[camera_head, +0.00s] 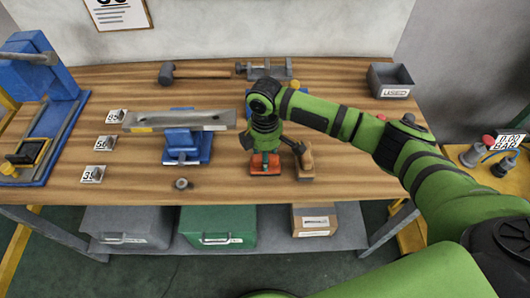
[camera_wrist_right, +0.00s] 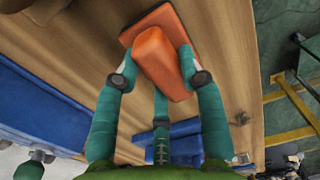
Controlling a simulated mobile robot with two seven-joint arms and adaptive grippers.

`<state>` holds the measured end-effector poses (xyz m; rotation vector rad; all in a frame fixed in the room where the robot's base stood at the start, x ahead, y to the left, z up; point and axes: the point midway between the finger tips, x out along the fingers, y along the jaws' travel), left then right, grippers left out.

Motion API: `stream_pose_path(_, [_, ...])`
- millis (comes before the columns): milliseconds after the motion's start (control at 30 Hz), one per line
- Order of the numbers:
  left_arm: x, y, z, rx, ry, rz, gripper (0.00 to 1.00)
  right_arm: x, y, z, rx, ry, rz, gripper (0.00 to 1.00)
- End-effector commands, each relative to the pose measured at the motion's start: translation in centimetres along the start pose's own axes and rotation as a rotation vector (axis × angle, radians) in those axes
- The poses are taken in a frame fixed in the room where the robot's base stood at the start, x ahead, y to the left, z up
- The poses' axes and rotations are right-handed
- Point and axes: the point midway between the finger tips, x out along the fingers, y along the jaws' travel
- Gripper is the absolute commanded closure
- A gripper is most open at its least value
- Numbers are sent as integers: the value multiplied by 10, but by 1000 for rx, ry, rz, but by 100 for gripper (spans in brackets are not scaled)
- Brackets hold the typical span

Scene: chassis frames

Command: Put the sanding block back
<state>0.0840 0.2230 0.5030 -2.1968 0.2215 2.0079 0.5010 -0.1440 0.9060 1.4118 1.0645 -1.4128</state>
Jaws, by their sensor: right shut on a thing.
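My right gripper (camera_head: 265,150) is over the front middle of the workbench, pointing down. Under the block is a flat orange-red pad (camera_wrist_right: 182,22). The pad also shows in the head view (camera_head: 265,170), below the gripper. The block appears at or just above the pad; I cannot tell whether they touch. The gripper hides most of the block in the head view. My left gripper is not in view.
A wooden block-like tool (camera_head: 306,165) stands close right of the gripper. A blue vise (camera_head: 186,145) holding a grey metal bar (camera_head: 180,121) is to the left. A hammer (camera_head: 190,73) and a grey USED bin (camera_head: 390,80) are at the back.

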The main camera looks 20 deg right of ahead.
Motion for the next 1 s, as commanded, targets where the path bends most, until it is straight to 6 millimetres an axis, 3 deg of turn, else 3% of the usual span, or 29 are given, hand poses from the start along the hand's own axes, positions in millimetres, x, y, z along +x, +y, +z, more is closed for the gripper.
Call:
stream_pose_path(367, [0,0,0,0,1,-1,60,4,0,0,0,2,0,91])
stream_pose_path(400, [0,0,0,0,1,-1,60,5,0,0,0,1,0,48])
stream_pose_path(433, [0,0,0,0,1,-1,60,5,0,0,0,1,0,37])
stream_pose_path(800, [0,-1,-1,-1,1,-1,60,2,0,0,0,1,1,37])
stream_pose_path(1000, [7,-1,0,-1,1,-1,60,-21,1,-1,-1,4,4,37])
